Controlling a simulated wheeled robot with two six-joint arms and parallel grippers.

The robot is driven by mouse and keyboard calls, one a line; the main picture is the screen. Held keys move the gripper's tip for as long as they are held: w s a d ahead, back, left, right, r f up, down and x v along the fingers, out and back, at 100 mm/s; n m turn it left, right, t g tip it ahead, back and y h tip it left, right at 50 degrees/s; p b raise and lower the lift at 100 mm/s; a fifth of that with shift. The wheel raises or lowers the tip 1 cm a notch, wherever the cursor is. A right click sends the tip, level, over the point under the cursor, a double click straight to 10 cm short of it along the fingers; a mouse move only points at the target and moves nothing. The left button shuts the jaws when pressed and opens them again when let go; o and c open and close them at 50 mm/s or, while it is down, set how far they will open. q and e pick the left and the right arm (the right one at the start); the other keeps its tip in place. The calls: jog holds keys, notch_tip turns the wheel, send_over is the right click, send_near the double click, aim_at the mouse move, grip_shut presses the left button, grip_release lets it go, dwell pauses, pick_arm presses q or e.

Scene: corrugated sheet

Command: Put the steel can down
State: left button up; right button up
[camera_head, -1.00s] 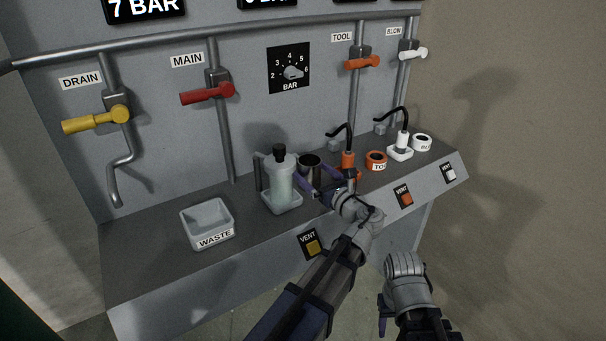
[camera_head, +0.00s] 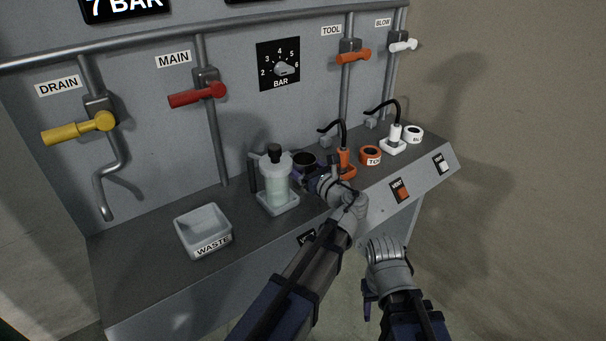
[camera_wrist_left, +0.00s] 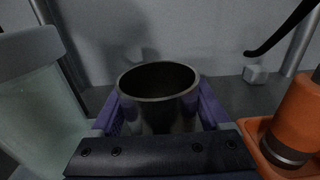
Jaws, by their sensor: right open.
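The steel can (camera_head: 305,160) is an open-topped dark metal cup between the pale green bottle and the orange bottle. My left gripper (camera_head: 311,176) is at the can, its purple fingers along both sides. In the left wrist view the can (camera_wrist_left: 158,84) shows its open rim, upright, with the fingers (camera_wrist_left: 160,112) against its walls. The can's base is hidden, so I cannot tell whether it touches the counter. My right gripper (camera_head: 367,296) is open and empty, low in front of the counter.
The pale bottle (camera_head: 276,184) in its tray stands close left of the can; the orange bottle (camera_head: 344,160) is close right. A waste tray (camera_head: 182,238) sits further left on the counter (camera_head: 140,262). An orange tape-like ring (camera_head: 370,153) and white bottle (camera_head: 395,134) stand further right.

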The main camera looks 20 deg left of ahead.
pick_arm(q)
jog(key=c, duration=1.1)
jog(key=shift+r, duration=0.1)
notch_tip(320, 180, up, 10)
jog(key=p, duration=1)
